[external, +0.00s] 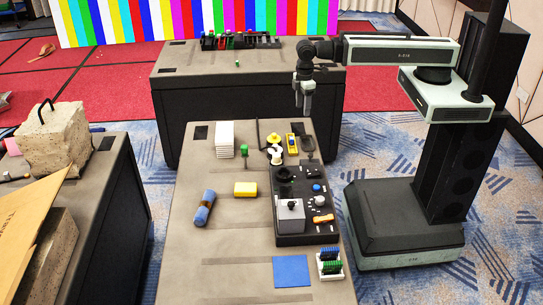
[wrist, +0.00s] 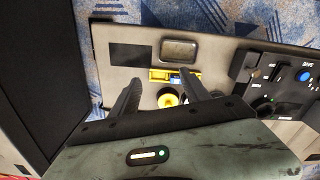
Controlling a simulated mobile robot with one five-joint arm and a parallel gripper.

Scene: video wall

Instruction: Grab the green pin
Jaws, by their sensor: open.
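A small green pin-like piece (external: 244,149) stands upright on the near table, just right of a white stack. A smaller green piece (external: 237,63) sits on the far table; its shape is too small to tell. My gripper (external: 306,98) hangs pointing down, above the far right part of the near table, to the right of the green pin and well apart from it. In the wrist view my gripper (wrist: 160,88) has its two dark fingers spread, with nothing held between them. I cannot make out a green pin in the wrist view.
A yellow round piece (wrist: 168,100) lies beneath my fingers.

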